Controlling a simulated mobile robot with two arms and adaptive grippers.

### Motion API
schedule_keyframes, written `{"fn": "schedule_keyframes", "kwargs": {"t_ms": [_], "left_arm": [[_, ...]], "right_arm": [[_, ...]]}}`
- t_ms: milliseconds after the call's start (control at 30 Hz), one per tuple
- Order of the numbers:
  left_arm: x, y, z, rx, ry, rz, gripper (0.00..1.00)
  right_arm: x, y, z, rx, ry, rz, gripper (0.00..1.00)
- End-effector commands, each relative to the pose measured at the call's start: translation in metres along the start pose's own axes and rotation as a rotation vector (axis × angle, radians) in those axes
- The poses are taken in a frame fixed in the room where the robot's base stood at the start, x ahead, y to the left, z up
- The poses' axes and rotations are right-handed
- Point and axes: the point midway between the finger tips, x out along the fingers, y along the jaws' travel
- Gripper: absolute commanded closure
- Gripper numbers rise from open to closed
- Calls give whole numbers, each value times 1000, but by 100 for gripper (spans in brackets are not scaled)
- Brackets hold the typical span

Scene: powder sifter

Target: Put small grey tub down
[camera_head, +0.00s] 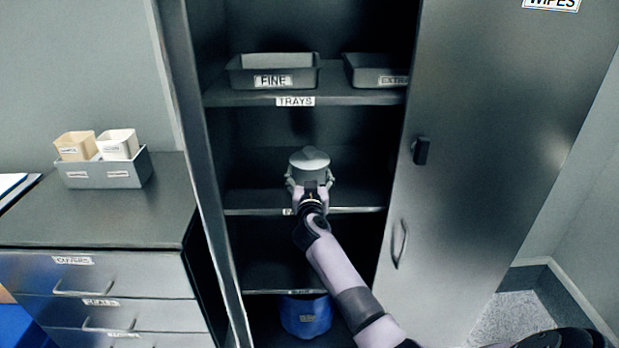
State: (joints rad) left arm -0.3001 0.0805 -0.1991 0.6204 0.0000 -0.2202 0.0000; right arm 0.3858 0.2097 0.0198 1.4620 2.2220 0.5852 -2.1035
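The small grey tub (309,162), with a pale lid, is upright inside the open cabinet, at the middle shelf (245,198). My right gripper (309,181) reaches in from the lower right. Its fingers lie on both sides of the tub, against its walls, and it looks shut on the tub. The gripper and wrist cover the tub's lower part, so I cannot tell whether its base touches the shelf. My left gripper is not in view.
The shelf above, labelled TRAYS, holds a FINE tray (273,72) and an EXTRA tray (376,72). A blue bin (305,316) is below. The cabinet door (480,150) stands at the right. A grey caddy (105,172) sits on the drawer unit. Shelf room is free beside the tub.

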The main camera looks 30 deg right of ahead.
Motion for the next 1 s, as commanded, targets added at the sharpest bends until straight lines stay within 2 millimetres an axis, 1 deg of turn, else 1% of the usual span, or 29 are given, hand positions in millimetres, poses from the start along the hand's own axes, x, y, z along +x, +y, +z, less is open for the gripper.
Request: {"fn": "schedule_keyframes", "kwargs": {"t_ms": [133, 167, 433, 733, 833, 933, 1000], "left_arm": [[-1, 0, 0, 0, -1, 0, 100], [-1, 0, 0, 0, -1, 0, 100], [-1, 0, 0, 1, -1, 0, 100], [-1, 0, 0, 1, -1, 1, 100], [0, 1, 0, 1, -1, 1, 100], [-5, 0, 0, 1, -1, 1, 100], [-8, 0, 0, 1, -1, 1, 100]], "right_arm": [[0, 0, 1, -2, 2, 0, 62], [0, 0, 2, -2, 0, 0, 24], [0, 0, 2, -1, 0, 0, 6], [0, 0, 2, -1, 0, 0, 6], [-1, 0, -1, 0, 1, 0, 6], [-15, 0, -1, -2, -1, -1, 6], [-28, 0, -2, -3, -1, -2, 6]]}}
